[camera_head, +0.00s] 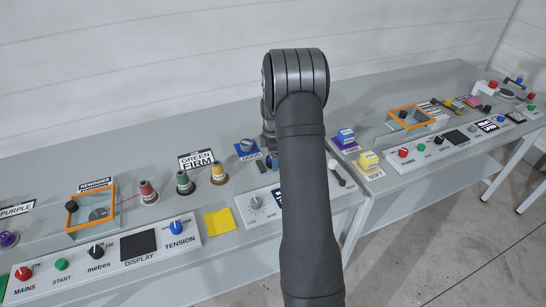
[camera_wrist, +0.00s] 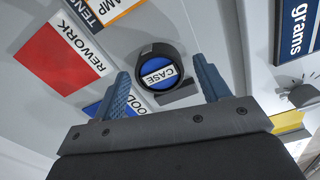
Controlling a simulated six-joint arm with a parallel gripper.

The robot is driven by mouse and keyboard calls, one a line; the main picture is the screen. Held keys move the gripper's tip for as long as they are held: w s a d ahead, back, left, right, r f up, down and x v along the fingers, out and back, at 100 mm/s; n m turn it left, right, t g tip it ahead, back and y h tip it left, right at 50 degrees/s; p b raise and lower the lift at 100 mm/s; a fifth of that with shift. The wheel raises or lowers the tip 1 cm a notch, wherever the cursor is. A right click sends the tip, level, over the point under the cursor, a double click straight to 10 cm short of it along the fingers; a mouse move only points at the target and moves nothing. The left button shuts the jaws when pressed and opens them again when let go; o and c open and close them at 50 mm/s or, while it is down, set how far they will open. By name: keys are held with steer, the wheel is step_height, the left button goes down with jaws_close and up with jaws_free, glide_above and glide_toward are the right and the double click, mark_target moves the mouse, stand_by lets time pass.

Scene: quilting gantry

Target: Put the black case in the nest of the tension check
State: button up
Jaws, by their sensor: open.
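In the wrist view, the black case (camera_wrist: 148,53) is round, with a blue face and a white label reading CASE. It sits on the grey bench between the spread fingers of my gripper (camera_wrist: 161,73), beyond their tips or between them; the exact gap is unclear. My gripper is open and empty. In the head view my own arm hides the fingers and most of this area. A sign cut off at the wrist view's edge starts with TENS (camera_wrist: 84,12). I cannot make out the nest of the tension check in either view.
A red REWORK mat (camera_wrist: 70,62) and a partly hidden blue mat (camera_wrist: 92,108) lie left of the case. A grams panel (camera_wrist: 297,30) is right. In the head view, coloured thread cones (camera_head: 184,184), an orange-framed box (camera_head: 82,212) and a control panel (camera_head: 103,266) stand left.

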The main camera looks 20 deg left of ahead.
step_height(320, 180, up, 12)
stand_by(0.4)
step_height(320, 180, down, 12)
steer(key=shift+f, duration=0.25)
steer(key=shift+r, duration=2.25)
